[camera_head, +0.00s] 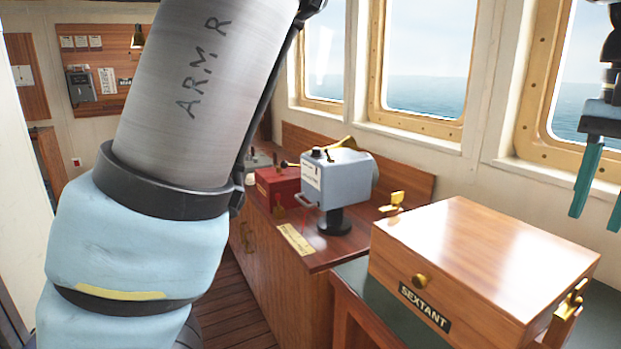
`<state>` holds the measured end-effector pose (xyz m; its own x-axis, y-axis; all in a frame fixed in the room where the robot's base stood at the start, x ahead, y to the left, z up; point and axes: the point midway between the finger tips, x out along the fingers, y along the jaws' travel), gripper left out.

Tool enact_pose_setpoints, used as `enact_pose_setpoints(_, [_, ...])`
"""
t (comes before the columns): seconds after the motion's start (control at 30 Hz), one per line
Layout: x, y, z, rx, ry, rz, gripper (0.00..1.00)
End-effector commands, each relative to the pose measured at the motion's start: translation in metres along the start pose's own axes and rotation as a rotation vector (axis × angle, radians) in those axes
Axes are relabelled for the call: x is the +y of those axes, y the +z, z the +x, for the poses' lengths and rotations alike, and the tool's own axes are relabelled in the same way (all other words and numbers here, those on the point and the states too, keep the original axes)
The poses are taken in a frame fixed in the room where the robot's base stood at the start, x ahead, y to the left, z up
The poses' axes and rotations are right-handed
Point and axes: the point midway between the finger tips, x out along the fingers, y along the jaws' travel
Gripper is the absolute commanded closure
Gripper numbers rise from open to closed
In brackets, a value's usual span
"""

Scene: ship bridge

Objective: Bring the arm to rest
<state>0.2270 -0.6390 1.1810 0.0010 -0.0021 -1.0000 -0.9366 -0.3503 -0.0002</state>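My gripper (595,221) hangs at the upper right edge of the head view, fingers pointing down, partly cut off by the frame. Its two teal fingers stand apart with a gap between them, and nothing shows between them. It appears above and behind the right end of the sextant box in the picture; I see no contact. My own arm (200,95), a grey tube marked "ARM R" with pale blue sections below, fills the left of the view and hides part of the room. The links joining it to my gripper are out of frame.
A closed wooden box (485,255) labelled "SEXTANT" stands on a green-topped surface (352,280) at right. Beyond it, a wooden counter (345,255) carries a blue-grey device (337,180) on a black stand and a red box (277,187). Windows (422,55) line the wall behind.

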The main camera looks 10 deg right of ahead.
Motion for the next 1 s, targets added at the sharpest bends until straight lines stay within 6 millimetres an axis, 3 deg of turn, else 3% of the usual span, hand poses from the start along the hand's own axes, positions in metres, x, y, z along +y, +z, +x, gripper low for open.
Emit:
enact_pose_setpoints(0.13, [-0.075, 0.004, 0.023, 0.010, -0.002, -0.122, 0.63])
enact_pose_setpoints(0.27, [-0.163, 0.026, 0.052, 0.027, -0.004, -0.272, 0.63])
enact_pose_setpoints(0.4, [-0.248, 0.072, 0.083, 0.049, -0.009, -0.441, 0.63])
enact_pose_setpoints(0.47, [-0.281, 0.098, 0.097, 0.057, -0.013, -0.513, 0.63])
enact_pose_setpoints(0.6, [-0.341, 0.170, 0.126, 0.079, -0.025, -0.687, 0.63])
enact_pose_setpoints(0.7, [-0.369, 0.226, 0.146, 0.092, -0.036, -0.811, 0.63])
enact_pose_setpoints(0.8, [-0.383, 0.279, 0.163, 0.105, -0.049, -0.926, 0.63])
enact_pose_setpoints(0.9, [-0.387, 0.321, 0.176, 0.114, -0.060, -1.015, 0.63])
enact_pose_setpoints(1.0, [-0.387, 0.348, 0.184, 0.121, -0.069, -1.075, 0.63])
